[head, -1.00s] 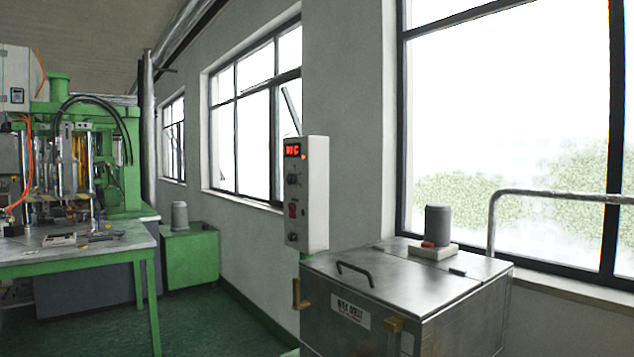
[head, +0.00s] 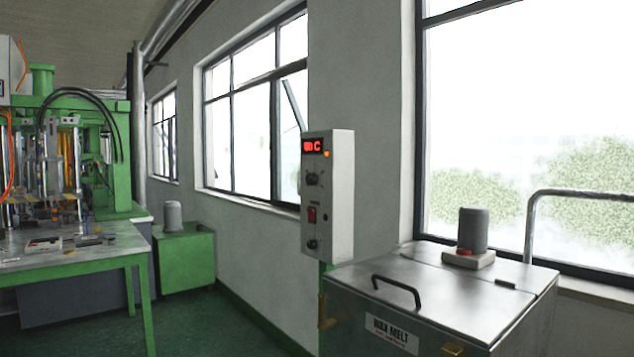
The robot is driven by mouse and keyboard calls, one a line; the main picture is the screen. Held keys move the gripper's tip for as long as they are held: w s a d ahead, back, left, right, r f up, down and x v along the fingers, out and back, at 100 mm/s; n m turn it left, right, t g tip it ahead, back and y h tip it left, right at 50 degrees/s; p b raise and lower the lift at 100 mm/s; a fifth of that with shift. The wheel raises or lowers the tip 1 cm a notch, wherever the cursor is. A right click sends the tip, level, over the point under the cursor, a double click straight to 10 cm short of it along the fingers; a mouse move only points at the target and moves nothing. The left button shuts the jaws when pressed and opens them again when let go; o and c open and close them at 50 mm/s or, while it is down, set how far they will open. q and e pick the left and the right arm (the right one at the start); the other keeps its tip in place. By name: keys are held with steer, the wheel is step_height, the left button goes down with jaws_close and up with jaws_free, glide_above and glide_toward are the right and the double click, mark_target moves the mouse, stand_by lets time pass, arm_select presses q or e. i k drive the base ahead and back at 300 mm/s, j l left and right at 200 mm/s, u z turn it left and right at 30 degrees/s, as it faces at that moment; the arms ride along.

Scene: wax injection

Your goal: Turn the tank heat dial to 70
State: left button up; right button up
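A pale control box (head: 342,196) stands upright at the middle of the head view, just left of the wax tank. It has a red lit display (head: 313,146) whose digits are too blurred to read surely, ending in C. Below the display is a dark dial (head: 312,179), then a red switch (head: 312,215) and another dark knob (head: 312,244). I cannot read which way the dials point. The metal wax melt tank (head: 450,290) has a closed lid with a black handle (head: 397,290). Neither of my grippers is in view.
A green-legged table (head: 75,262) with small parts stands at the left before a green press (head: 122,160). A green cabinet (head: 184,262) stands by the wall. A grey cylinder (head: 473,229) sits on the tank lid. Green floor is open between table and tank.

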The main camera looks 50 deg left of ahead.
mark_target(311, 178)
steer(key=j+z, duration=0.15)
steer(key=j, duration=0.3)
steer(key=k+j+z, duration=0.15)
steer(key=j, duration=0.3)
steer(key=k+j, duration=0.1)
steer(key=j, duration=0.5)
steer(key=k+j, duration=0.1)
steer(key=j, duration=1.1)
steer(key=k+j+z, duration=0.1)
steer(key=j, duration=0.5)
steer(key=k, duration=0.05)
